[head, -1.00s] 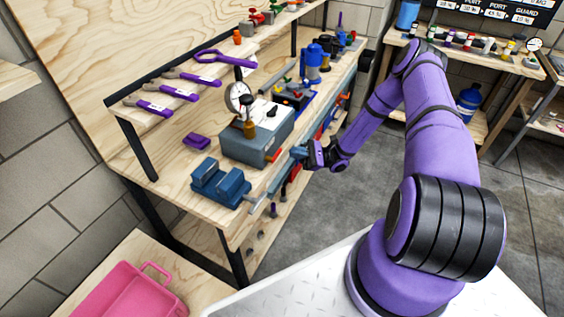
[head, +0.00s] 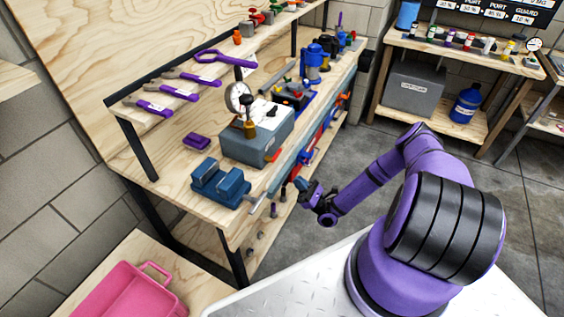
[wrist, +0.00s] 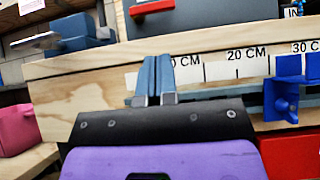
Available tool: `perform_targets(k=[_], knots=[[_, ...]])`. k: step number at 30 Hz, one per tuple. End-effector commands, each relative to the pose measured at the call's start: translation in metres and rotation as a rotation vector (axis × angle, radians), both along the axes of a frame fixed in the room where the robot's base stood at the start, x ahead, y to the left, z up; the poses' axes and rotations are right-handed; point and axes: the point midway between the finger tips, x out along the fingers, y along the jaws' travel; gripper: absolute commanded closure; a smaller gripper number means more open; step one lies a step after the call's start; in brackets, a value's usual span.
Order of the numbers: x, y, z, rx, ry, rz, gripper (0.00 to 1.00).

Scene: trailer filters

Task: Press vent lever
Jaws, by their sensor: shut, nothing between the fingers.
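A grey box (head: 258,140) with a dial gauge (head: 238,97) stands on the workbench. A small red bar (head: 273,155), which looks like the vent lever, is on its front side. In the wrist view a red bar (wrist: 152,7) shows at the top edge, on the grey box face, partly cut off. My gripper (head: 302,186) is off the bench's front edge, lower than the box and apart from it. In the wrist view my gripper's fingers (wrist: 155,80) are together and empty, in front of the bench edge, below the red bar.
A blue vise (head: 220,183) sits on the bench's near corner. A ruler strip (wrist: 235,65) runs along the bench edge, with blue and red items hanging by it. A pink tray (head: 130,290) lies at lower left. Open floor (head: 375,150) lies right of the bench.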

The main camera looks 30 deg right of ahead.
Motion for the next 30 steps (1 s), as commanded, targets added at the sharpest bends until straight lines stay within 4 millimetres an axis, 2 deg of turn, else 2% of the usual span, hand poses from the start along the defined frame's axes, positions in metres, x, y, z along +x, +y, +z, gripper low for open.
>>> perform_targets(k=[11,24,30], knots=[[0.004,0.002,0.005,-0.002,-0.001,0.002,1.0],[0.042,0.031,0.053,-0.002,-0.001,0.004,1.0],[0.054,0.039,0.067,-0.002,-0.001,0.002,1.0]])
